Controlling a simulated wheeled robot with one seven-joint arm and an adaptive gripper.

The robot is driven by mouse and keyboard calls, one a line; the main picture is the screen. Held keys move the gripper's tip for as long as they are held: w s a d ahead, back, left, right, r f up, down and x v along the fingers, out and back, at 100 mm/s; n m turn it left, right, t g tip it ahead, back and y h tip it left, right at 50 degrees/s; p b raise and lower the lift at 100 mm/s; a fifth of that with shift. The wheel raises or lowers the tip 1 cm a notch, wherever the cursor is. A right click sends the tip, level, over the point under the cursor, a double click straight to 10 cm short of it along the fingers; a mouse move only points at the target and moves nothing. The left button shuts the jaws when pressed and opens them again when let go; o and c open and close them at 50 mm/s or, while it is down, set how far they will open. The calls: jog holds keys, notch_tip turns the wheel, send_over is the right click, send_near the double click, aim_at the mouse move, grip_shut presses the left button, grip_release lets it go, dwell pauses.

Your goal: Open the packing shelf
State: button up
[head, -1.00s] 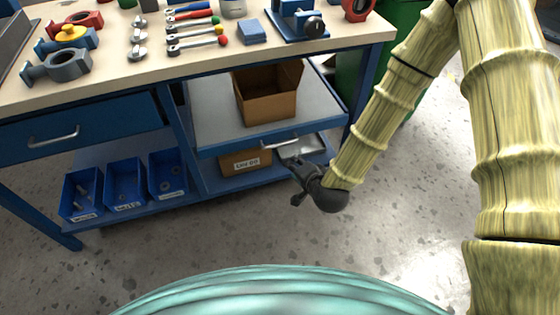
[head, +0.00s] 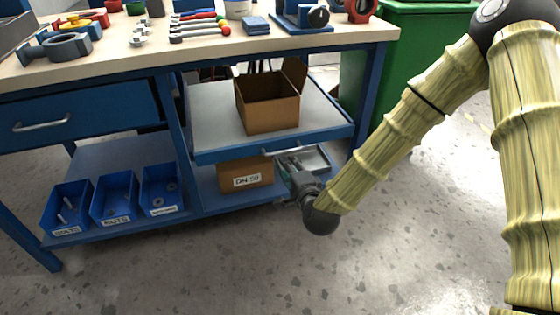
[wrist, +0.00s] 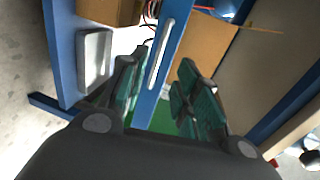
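The packing shelf (head: 215,105) is a grey board with a blue front, under the workbench, with an open cardboard box (head: 268,115) on it. Its silver bar handle (head: 290,150) is on the front's right part. My gripper (head: 287,165) is just below and in front of the handle in the head view. In the wrist view my gripper (wrist: 160,72) is open, its green-padded fingers spread apart. The handle (wrist: 160,52) appears in the gap between them, ahead of the fingertips or level with them; I cannot tell which. I see no finger closed on it.
A box labelled DN 50 (head: 240,175) and a grey tray (head: 312,158) are below the shelf. Blue bins (head: 115,198) stand at lower left, under a blue drawer (head: 80,120). A green bin (head: 425,50) stands at right. The floor in front is clear.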

aim_at(280, 153)
jog(key=shift+b+x, duration=2.25)
jog(key=shift+x, duration=3.05)
jog(key=shift+d, duration=0.15)
grip_shut()
